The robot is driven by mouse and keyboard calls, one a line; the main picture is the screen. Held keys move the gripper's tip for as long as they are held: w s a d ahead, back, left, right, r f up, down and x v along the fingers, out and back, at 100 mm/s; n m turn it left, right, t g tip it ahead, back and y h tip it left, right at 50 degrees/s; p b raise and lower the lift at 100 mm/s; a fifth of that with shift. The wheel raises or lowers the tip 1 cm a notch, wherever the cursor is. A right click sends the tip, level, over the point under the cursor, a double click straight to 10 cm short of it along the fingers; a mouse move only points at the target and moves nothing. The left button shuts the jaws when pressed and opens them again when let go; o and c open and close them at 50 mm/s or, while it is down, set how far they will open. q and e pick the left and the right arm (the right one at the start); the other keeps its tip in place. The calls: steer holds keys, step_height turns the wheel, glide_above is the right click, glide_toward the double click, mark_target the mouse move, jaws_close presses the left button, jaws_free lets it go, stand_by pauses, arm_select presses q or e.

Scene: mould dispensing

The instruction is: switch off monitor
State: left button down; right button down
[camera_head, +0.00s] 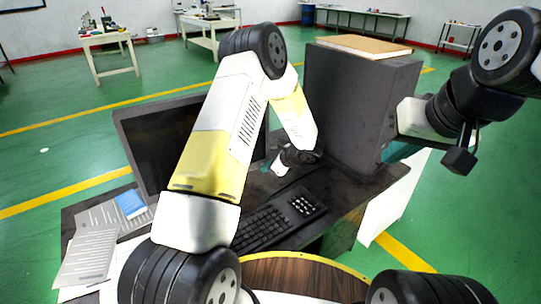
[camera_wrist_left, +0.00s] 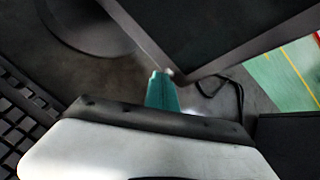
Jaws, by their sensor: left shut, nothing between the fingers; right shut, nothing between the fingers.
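The monitor (camera_head: 140,135) stands on the dark desk with a dark screen, partly hidden behind my left arm. In the left wrist view the monitor's lower corner (camera_wrist_left: 195,62) is close above my left gripper. My left gripper (camera_wrist_left: 162,78) has its teal fingers together and empty, with the tips at or very near the monitor's lower edge; I cannot tell whether they touch. In the head view the left gripper (camera_head: 264,166) is low by the monitor's right side. My right gripper (camera_head: 402,151) is shut and empty beside the computer tower, partly hidden. No power button can be made out.
The black tower (camera_head: 355,105) stands right of the monitor with a brown folder (camera_head: 362,46) on top. A keyboard (camera_head: 262,230) lies in front, and papers (camera_head: 88,255) lie at left. A cable (camera_wrist_left: 228,90) runs near the monitor's corner in the left wrist view.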

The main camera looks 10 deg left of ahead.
arm_select(q)
steer(key=shift+s+d, duration=0.5)
steer(key=shift+s, duration=0.15)
steer(key=shift+s+d, duration=1.6)
steer(key=shift+s, duration=0.3)
steer(key=shift+r, duration=0.1)
